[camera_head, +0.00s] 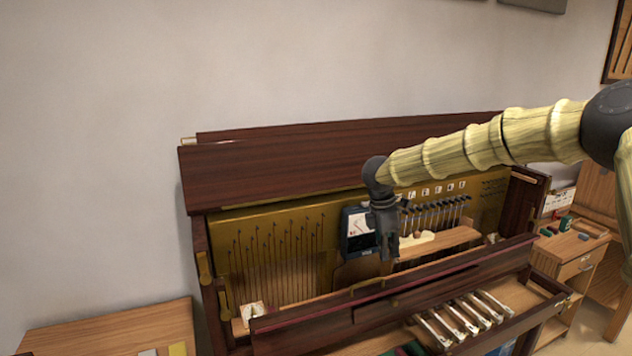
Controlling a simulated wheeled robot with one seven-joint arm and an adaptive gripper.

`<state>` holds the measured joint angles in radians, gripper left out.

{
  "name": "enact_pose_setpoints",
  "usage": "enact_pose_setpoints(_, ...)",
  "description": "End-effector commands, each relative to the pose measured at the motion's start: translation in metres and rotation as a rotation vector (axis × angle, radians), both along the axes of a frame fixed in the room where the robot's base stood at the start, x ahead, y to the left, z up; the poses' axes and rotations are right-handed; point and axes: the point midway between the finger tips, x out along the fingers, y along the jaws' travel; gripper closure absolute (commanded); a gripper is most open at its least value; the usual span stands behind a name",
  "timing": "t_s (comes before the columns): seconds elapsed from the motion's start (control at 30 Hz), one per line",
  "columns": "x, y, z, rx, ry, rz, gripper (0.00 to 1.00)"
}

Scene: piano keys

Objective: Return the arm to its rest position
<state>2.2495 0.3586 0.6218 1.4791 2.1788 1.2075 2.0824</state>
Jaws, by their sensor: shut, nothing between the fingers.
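My arm reaches in from the right edge of the head view, and my gripper (389,250) hangs pointing down at its end. The gripper is shut and holds nothing. It is in front of the open upright piano (290,143), just right of a dark meter-like device (357,226) with a pale face. The gripper overlaps that device's right side in the picture; I cannot tell whether they touch. Several white keys (462,318) lie at the piano's front, below and right of my gripper.
The piano's raised dark lid stands behind my arm. A dark wooden rail (440,272) crosses in front, below the gripper. A wooden table (110,328) is at lower left. A wooden cabinet (575,260) with small items stands at right.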

Motion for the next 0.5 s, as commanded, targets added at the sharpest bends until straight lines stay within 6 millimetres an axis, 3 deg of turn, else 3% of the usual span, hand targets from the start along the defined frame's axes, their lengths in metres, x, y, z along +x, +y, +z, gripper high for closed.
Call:
enact_pose_setpoints(0.17, -0.019, -0.019, -0.05, -0.123, 0.027, 0.225, 1.0)
enact_pose_setpoints(0.5, -0.063, -0.057, -0.215, -0.455, 0.255, 1.079, 1.0)
